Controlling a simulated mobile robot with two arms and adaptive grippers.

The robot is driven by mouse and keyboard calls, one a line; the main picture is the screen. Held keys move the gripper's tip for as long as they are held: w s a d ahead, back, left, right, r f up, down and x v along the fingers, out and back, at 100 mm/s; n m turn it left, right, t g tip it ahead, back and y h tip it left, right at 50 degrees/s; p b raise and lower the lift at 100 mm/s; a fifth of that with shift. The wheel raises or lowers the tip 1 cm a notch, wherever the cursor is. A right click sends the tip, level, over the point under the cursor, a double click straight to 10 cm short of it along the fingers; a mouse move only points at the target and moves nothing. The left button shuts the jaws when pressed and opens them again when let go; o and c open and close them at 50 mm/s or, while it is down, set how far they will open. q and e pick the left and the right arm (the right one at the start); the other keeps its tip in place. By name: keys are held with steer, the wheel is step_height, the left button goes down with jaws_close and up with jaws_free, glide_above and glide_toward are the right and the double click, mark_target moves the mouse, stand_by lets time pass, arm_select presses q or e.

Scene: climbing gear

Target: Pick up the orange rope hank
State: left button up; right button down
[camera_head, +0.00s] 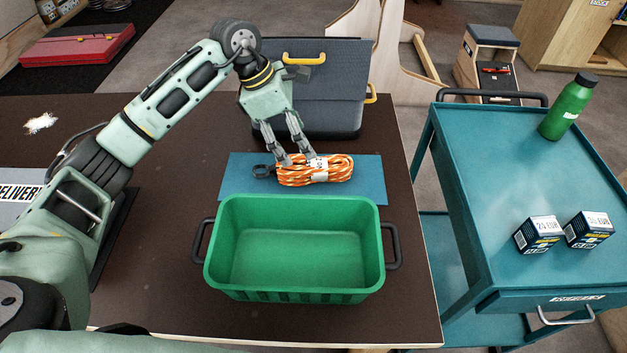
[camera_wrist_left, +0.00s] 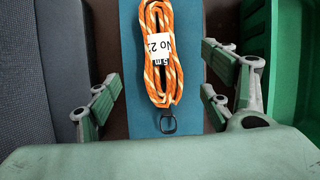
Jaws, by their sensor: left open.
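The orange rope hank (camera_head: 335,170) lies on a blue mat (camera_head: 237,180) on the dark table, behind the green crate. It has a white label and a black ring at its left end. My left gripper (camera_head: 297,161) is over the hank's left part, fingers pointing down. In the left wrist view the hank (camera_wrist_left: 160,75) lies between the open, spread fingers of my left gripper (camera_wrist_left: 165,100), with a clear gap on each side. The ring points toward the palm. My right gripper is not in view.
An empty green crate (camera_head: 295,296) with dark handles stands in front of the mat. A grey padded case (camera_head: 335,80) stands close behind it. A teal cart (camera_head: 500,180) at the right carries a green bottle (camera_head: 567,108) and two small boxes (camera_head: 540,234).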

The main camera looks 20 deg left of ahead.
mark_target(312, 161)
arm_select(q)
steer(key=p+x, duration=0.2)
steer(key=x, duration=0.5)
steer(key=shift+d, duration=0.15)
steer(key=shift+w+d+f, duration=0.1)
steer(key=shift+f, duration=0.35)
steer(key=shift+r, duration=0.1)
steer(key=c, duration=1.6)
